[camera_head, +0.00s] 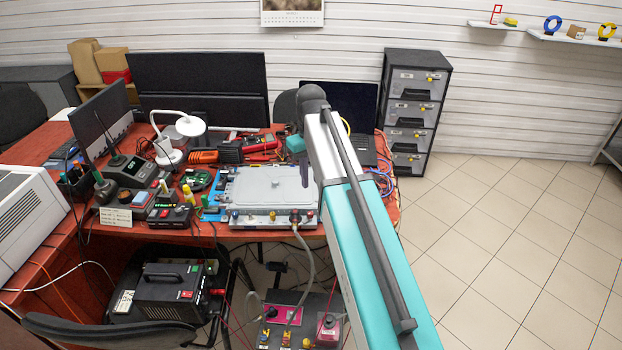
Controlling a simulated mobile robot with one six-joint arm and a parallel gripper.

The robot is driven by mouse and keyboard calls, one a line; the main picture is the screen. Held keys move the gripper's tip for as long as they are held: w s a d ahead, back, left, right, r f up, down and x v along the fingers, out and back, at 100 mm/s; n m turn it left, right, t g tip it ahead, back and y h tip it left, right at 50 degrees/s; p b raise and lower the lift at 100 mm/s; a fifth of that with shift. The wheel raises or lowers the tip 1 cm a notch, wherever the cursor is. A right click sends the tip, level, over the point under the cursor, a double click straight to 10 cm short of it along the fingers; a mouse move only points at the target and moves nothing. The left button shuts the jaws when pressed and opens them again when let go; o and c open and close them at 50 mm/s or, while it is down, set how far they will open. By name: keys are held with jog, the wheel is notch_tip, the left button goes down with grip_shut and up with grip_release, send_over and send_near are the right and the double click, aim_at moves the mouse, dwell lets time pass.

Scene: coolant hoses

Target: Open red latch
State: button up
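A grey cold plate (262,190) with colored fittings along its front edge lies on the red bench. One hose (305,248) hangs from a fitting (295,218) near the plate's right corner. I cannot pick out a red latch with certainty; the fittings are too small to tell. My arm reaches over the bench from the lower right. My gripper (304,174) points down above the plate's right edge. Its fingers are small and mostly blend with the wrist, so their opening cannot be told. No held object is visible.
Below the bench front stands a unit with a pink panel (283,315) and yellow fittings. A black power supply (172,291) is to its left. Tools and electronics crowd the bench left of the plate. A drawer cabinet (414,110) stands behind right; the tiled floor at right is clear.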

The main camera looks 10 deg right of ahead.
jog(key=s+f+g, duration=0.2)
jog(key=s+f, duration=0.3)
jog(key=f, duration=0.5)
jog(key=s+f+g, duration=0.1)
jog(key=s+f, duration=0.5)
jog(key=f, duration=0.4)
jog(key=s+f+g, duration=0.2)
jog(key=s+f, duration=0.3)
jog(key=f, duration=0.5)
jog(key=s+f+m, duration=0.1)
jog(key=s+f, duration=0.8)
jog(key=s, duration=0.4)
jog(key=s+f+m, duration=0.2)
jog(key=s+f, duration=0.7)
jog(key=s, duration=0.5)
jog(key=shift+g, duration=0.4)
jog(key=shift+d+f+m, duration=0.1)
jog(key=shift+m, duration=0.2)
